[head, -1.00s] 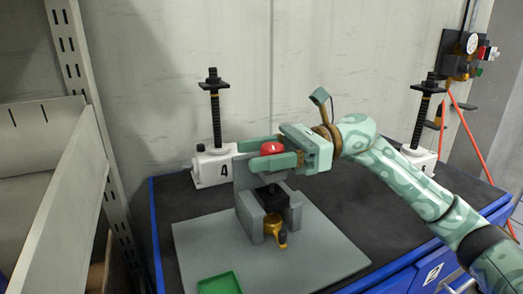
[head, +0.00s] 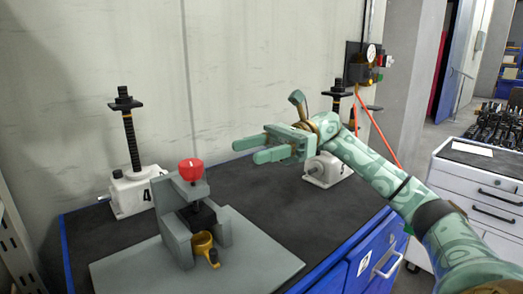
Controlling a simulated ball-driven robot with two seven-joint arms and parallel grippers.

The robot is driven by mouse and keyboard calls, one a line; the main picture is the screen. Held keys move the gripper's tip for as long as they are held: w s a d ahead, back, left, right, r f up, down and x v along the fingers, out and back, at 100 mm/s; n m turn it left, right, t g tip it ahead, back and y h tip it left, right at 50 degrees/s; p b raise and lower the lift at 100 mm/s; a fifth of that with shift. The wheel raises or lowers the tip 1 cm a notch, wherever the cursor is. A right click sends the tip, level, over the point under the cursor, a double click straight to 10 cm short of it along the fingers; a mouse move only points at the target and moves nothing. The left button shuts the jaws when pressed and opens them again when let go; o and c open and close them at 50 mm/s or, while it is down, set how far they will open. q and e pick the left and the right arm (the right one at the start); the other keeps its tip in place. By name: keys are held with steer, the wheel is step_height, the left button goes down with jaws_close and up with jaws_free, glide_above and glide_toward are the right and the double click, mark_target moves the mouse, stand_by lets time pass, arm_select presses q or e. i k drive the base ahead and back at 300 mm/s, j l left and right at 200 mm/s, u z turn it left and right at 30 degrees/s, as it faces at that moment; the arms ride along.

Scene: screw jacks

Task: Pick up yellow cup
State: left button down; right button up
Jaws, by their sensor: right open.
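The yellow cup (head: 203,243) sits low at the front of a grey stand, below a black block (head: 201,215), with a small dark-tipped handle at its front right. The grey stand (head: 172,226) carries a red knob (head: 190,168) on top. My right gripper (head: 248,150) is open and empty, above the table to the right of the red knob, with its fingers pointing left. It is higher than the cup and apart from it. My left gripper is not in view.
The stand rests on a grey plate (head: 262,266) on the dark table (head: 275,195). A white screw jack marked 4 (head: 133,190) stands at the back left, and another jack (head: 326,172) stands behind my right arm. A white drawer cabinet (head: 480,190) is at the right.

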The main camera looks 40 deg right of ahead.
mark_target(202, 244)
steer(key=k, duration=1.5)
